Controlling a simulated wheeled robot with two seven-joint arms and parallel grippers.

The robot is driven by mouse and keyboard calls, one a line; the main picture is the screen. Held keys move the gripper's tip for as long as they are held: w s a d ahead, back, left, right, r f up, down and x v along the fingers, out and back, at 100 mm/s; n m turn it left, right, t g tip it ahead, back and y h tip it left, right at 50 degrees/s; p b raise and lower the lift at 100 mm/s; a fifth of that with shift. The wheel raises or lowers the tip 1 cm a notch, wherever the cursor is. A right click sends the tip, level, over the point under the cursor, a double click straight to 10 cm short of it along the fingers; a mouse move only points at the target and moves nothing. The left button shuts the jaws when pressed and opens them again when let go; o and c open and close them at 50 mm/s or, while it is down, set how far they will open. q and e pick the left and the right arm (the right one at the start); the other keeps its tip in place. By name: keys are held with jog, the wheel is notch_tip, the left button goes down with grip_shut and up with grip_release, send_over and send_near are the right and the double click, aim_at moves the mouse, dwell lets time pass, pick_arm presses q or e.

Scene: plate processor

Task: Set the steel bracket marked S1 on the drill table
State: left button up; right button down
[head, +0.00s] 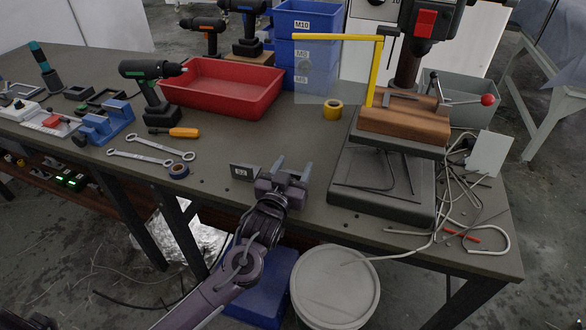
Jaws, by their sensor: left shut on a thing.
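My left gripper (286,174) is at the front edge of the bench, in front of the drill press. It is shut on a dark grey steel bracket (245,171), which sticks out to the left of the fingers. The bracket has a small label that is too small to read surely. The gripper hides part of it. The drill table (425,149) is to the right, with a brown wooden block (405,126) on it under the drill head. The bracket is apart from the drill table. My right gripper is not in view.
A yellow upright post with an arm (375,75) and a red-knobbed lever (487,100) stand by the drill. Loose cables (470,185) are at right.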

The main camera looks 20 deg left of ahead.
pick_arm(q)
jog(key=shift+f, duration=0.1)
jog(key=o, duration=1.2)
jog(key=shift+c, duration=0.2)
jog(key=s, duration=1.2)
jog(key=shift+a, duration=0.2)
